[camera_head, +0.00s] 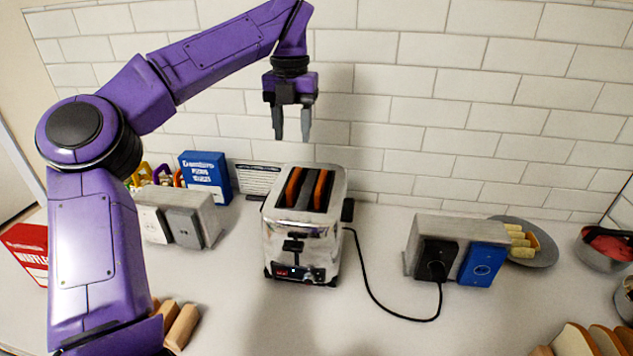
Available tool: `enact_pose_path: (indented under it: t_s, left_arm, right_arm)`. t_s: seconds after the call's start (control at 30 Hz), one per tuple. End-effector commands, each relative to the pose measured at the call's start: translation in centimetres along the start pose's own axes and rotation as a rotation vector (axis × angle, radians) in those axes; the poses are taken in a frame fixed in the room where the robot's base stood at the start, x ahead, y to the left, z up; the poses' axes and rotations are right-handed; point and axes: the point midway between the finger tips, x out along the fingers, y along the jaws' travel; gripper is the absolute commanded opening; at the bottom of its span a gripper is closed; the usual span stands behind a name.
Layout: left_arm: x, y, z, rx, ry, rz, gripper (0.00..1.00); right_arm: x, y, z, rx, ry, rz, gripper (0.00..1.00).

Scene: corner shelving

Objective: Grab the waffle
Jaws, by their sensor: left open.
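A chrome toaster (302,228) stands on the counter in the middle of the head view. Two brown slices sit in its two slots, and their tops show; the left slice (293,187) and the right slice (320,190) look like bread or waffle, I cannot tell which. A red box (26,250) with lettering that seems to read "WAFFLE" lies at the far left, partly hidden by my arm. My left gripper (292,123) is open and empty, pointing down above the back of the toaster, apart from it. My right gripper is not in view.
A grey outlet block (178,217) and a blue box (207,178) stand left of the toaster. Right of it, a black cord (372,290) runs to another outlet block (440,228). A plate (545,250) and a bowl (603,258) are at the right. The tiled wall is close behind.

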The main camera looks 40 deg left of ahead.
Motion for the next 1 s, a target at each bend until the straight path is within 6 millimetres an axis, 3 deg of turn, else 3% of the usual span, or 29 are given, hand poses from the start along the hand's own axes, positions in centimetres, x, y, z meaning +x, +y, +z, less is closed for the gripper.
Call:
enact_pose_path:
  t_s: [0.33,0.6,0.9,1.0]
  left_arm:
    - [4.9,0.0,-0.1,-0.001,0.006,-0.013,0.47]
    - [9.2,-0.1,0.0,-0.002,0.008,-0.012,0.47]
    - [10.3,-0.1,0.0,-0.003,0.004,-0.011,0.47]
    - [10.3,-0.1,0.0,-0.003,0.004,-0.011,0.14]
  right_arm:
    - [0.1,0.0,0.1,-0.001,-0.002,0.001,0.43]
    - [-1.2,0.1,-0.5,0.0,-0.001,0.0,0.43]
    - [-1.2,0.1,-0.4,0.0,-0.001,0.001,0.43]
    - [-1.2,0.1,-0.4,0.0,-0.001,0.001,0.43]
